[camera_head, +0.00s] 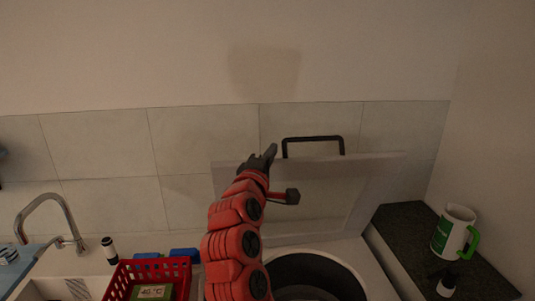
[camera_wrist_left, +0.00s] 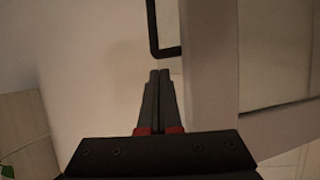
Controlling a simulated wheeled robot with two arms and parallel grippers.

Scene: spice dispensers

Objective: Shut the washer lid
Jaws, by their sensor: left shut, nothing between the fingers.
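The washer lid (camera_head: 335,190) stands raised, leaning back near the tiled wall, with a black handle (camera_head: 313,138) on its top edge. The round drum opening (camera_head: 318,271) of the washer shows below it, uncovered. My left gripper (camera_head: 271,152) is at the lid's top edge, left of the handle. In the left wrist view my left gripper (camera_wrist_left: 160,74) is shut and empty, just beside the lid's edge (camera_wrist_left: 208,70), with the handle (camera_wrist_left: 155,45) ahead of it. Whether it touches the lid I cannot tell. My right gripper is not in view.
A red basket (camera_head: 148,275) with a green-labelled item stands left of the washer. A faucet (camera_head: 48,215) and dark-topped bottle (camera_head: 109,250) are farther left. A white and green mug (camera_head: 453,232) and small bottle (camera_head: 446,285) stand on the dark counter (camera_head: 405,225) at right.

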